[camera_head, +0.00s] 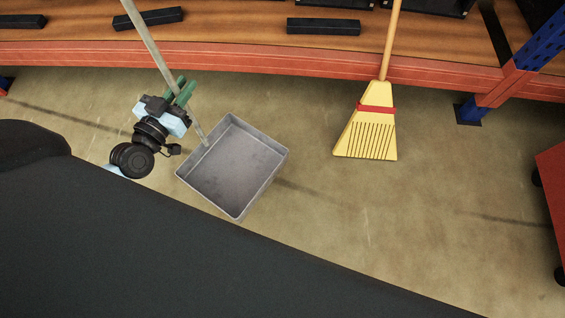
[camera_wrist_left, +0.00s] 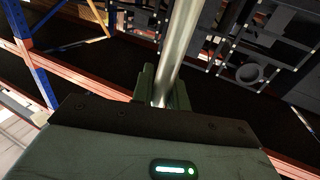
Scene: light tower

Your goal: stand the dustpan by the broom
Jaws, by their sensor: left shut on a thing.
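The dustpan (camera_head: 235,168) is a grey metal tray on a long pale handle (camera_head: 153,43). Its pan is over the concrete floor left of the broom; I cannot tell whether it touches the floor. My left gripper (camera_head: 184,91) is shut on the handle, above the pan. The handle also shows between the green fingers in the left wrist view (camera_wrist_left: 174,60). The broom (camera_head: 368,125) stands upright against the shelf's front, with yellow bristles, a red band and a wooden handle. A gap of floor separates pan and broom. My right gripper is not in view.
A wooden shelf with a red-orange front beam (camera_head: 250,58) runs across the back, with black blocks (camera_head: 323,26) on it. A blue upright (camera_head: 543,43) stands at the right. A red wheeled cart (camera_head: 551,190) is at the right edge. Floor right of the broom is clear.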

